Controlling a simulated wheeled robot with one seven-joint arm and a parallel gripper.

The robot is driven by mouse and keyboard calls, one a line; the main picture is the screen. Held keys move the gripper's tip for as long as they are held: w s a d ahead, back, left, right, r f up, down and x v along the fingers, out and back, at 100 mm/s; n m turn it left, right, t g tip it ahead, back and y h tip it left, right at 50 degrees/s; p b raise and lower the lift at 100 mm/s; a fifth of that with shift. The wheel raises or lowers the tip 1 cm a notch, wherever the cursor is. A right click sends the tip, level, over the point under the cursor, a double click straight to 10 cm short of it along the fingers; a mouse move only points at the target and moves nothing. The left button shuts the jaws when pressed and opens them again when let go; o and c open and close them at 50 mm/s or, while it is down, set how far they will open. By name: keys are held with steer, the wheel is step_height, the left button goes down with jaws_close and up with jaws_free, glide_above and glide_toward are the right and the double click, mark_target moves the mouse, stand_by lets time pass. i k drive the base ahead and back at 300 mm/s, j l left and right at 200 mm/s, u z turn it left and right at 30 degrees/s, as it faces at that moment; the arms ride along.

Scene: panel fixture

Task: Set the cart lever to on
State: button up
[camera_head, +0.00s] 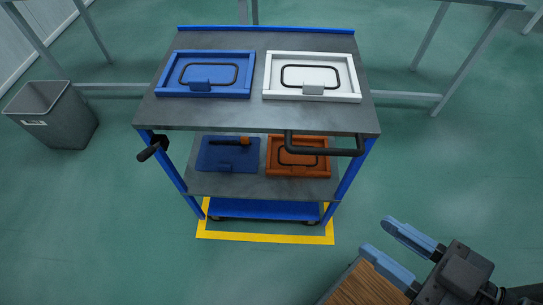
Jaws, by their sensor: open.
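A blue and grey cart (260,118) stands in the middle of the head view. A short black lever (152,149) sticks out from its front left post, tilted down to the left. No on or off marking is readable on it. A bent black bar (325,150) hangs under the front right edge of the cart's top; I cannot tell whether it is a handle or moves. My gripper (386,242) is at the lower right with its blue fingers apart, empty, well clear of the cart and far from the black lever.
A blue tray (163,74) and a white tray (355,94) lie on the cart's top; a blue panel (213,164) and an orange tray (297,171) lie below. A grey bin (60,118) stands left. Yellow tape (265,238) borders the cart. Floor in front is clear.

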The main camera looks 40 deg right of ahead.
mark_target(144, 156)
steer(key=i+j, duration=0.9)
